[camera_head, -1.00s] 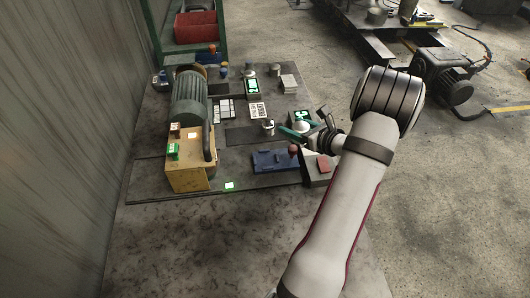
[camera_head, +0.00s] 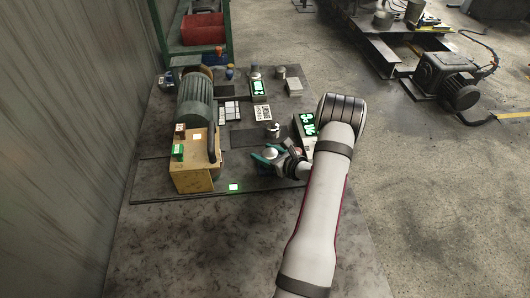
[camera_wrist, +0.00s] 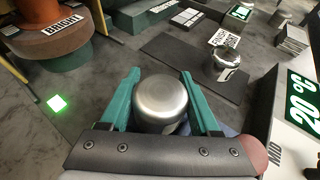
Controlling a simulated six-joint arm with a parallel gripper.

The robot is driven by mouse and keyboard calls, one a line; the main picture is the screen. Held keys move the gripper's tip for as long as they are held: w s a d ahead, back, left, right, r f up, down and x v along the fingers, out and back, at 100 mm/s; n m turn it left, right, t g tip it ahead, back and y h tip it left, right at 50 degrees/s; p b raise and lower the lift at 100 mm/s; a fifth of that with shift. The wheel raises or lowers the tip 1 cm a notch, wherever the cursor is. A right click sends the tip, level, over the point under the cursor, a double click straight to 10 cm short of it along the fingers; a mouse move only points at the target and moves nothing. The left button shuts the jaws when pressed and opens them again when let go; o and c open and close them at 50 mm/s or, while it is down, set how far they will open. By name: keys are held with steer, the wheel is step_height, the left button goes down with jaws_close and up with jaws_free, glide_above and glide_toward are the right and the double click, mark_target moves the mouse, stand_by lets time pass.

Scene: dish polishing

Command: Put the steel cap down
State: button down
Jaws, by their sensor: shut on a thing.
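The steel cap (camera_wrist: 161,100) is a round, brushed silver piece between the two teal fingers of my gripper (camera_wrist: 160,74). In the head view, the cap (camera_head: 270,153) shows as a small bright dome at the end of my arm. A second shiny round piece (camera_wrist: 226,64) stands on the dark mat (camera_wrist: 185,60) beyond, near a printed code card (camera_wrist: 224,39).
A "20 °C" display (camera_wrist: 304,100) is close on the right in the wrist view. A lit green square (camera_wrist: 57,103) lies left on the bench. The bench front (camera_head: 230,245) is clear.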

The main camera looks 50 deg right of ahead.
steer(key=shift+c, duration=0.6)
jaws_free()
steer(key=shift+f, duration=0.1)
